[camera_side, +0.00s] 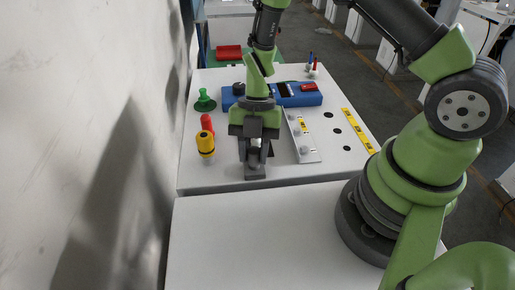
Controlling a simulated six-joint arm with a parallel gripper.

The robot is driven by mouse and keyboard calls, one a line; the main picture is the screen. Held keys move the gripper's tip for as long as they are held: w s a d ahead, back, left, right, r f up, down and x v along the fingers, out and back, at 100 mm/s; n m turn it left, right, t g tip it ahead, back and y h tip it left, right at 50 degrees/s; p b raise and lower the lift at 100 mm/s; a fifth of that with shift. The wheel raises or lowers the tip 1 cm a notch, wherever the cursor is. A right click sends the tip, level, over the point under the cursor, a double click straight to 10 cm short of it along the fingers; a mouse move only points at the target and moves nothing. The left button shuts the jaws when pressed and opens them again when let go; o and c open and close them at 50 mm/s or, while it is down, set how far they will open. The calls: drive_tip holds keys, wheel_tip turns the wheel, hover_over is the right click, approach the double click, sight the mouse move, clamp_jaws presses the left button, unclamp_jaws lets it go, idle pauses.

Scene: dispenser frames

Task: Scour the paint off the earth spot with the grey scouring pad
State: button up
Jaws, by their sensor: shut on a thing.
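My gripper (255,152) points down over the front left part of the white table (215,180). It is shut on a small dark grey block, which I take to be the grey scouring pad (256,173). The pad is at or very near the table top, close to the front edge; I cannot tell whether it touches. I cannot make out the earth spot or any paint; the gripper and pad hide the surface beneath them.
A yellow-and-black cylinder (205,144), a red object (207,123) and a green stand (204,101) are left of my gripper. A blue unit (305,97) lies behind. A pale plate (303,138) and a yellow strip (358,131) are to the right. The front white surface (260,240) is clear.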

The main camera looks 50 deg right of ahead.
drive_tip(key=shift+s+d, duration=1.15)
wheel_tip(320, 180, up, 8)
drive_tip(key=shift+f, duration=0.1)
drive_tip(key=shift+a+f, duration=0.1)
drive_tip(key=shift+f, duration=2.95)
wheel_tip(320, 180, down, 2)
drive_tip(key=shift+w+a, duration=0.1)
drive_tip(key=shift+w, duration=0.05)
drive_tip(key=shift+w+a, duration=0.55)
drive_tip(key=shift+c, duration=0.3)
drive_tip(key=shift+w+a, duration=0.8)
drive_tip(key=s+d, duration=0.2)
drive_tip(key=d, duration=0.1)
drive_tip(key=shift+s, duration=0.4)
wheel_tip(320, 180, up, 8)
drive_tip(key=shift+r, duration=0.2)
